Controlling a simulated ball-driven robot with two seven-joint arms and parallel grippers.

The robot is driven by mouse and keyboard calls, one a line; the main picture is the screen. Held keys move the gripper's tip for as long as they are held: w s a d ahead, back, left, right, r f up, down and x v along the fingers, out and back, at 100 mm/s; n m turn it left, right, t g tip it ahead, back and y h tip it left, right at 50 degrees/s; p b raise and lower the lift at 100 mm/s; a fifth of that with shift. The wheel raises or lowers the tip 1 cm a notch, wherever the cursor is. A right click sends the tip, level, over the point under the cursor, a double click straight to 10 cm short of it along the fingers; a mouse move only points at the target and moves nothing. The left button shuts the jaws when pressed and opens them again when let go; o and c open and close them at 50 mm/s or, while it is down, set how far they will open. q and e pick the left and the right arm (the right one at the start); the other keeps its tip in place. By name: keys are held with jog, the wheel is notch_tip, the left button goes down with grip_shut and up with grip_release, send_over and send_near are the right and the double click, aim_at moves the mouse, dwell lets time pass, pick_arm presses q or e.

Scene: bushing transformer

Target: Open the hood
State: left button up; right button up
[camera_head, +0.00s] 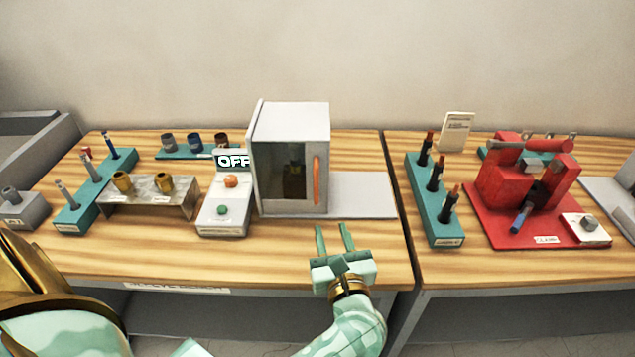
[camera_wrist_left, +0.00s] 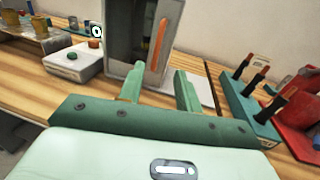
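The hood (camera_head: 290,160) is a white box with a dark glass front and a vertical orange handle (camera_head: 317,179) on the right of that front. The front looks closed, and a dim object shows behind the glass. My left gripper (camera_head: 334,228) is in front of and below the handle, apart from it, with two pale green fingers spread and nothing between them. In the left wrist view the hood front (camera_wrist_left: 135,40) and the orange handle (camera_wrist_left: 159,45) stand beyond the open fingers (camera_wrist_left: 158,82). My right gripper does not show.
A control box (camera_head: 226,207) with an "OFF" display, an orange button and a green button stands left of the hood. A metal stand (camera_head: 150,195) with brass parts is further left. A teal rack (camera_head: 436,205) and a red fixture (camera_head: 520,190) stand on the right table.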

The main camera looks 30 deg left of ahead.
aim_at(316, 180)
pick_arm(q)
jog(key=p+x, duration=0.1)
jog(key=x, duration=1.5)
grip_shut()
